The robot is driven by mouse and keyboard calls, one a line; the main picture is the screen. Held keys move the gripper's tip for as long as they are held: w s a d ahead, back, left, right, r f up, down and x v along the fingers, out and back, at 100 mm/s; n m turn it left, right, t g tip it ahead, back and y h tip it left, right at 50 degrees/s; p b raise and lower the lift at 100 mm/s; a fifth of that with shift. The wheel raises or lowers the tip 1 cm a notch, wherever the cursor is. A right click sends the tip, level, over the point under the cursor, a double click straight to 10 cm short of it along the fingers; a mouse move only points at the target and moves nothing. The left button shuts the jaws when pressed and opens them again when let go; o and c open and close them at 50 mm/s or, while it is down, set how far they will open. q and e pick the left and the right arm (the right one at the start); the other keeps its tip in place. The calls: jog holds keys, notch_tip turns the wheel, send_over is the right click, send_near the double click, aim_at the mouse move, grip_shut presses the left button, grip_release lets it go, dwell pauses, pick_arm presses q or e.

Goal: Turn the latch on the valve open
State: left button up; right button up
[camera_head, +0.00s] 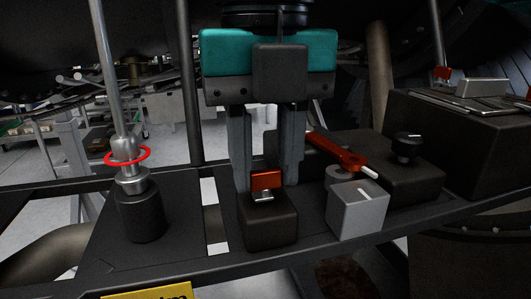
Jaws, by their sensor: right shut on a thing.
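My right gripper (267,182), teal and black, comes down from the top centre with its two grey fingers pointing down. Its fingers stand on either side of a small red latch (266,180) and are shut on it. The latch is an upright red tab on a silver base, on top of a black block (270,226). Parts of the fingertips are hidden behind the tab and block. An orange-red lever (338,151) slants down to the right just beyond the right finger; its far end is near that finger. My left gripper is not in view.
A grey cube (358,211) and a black knob (405,147) stand right of the block. A silver rod with a red ring (127,157) rises from a black cylinder (140,217) at left. The dark shelf (187,244) has openings and a yellow label at its front.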

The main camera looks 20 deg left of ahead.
aim_at(265, 170)
jog(key=o, duration=1)
jog(key=shift+o, duration=0.2)
pick_arm(q)
jog(key=p, duration=0.1)
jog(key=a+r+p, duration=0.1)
jog(key=p, duration=0.1)
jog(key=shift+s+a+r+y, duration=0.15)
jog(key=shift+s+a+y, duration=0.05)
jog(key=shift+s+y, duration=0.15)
pick_arm(e)
notch_tip(265, 170, up, 13)
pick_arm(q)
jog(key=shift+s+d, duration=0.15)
pick_arm(e)
jog(key=shift+f, duration=0.1)
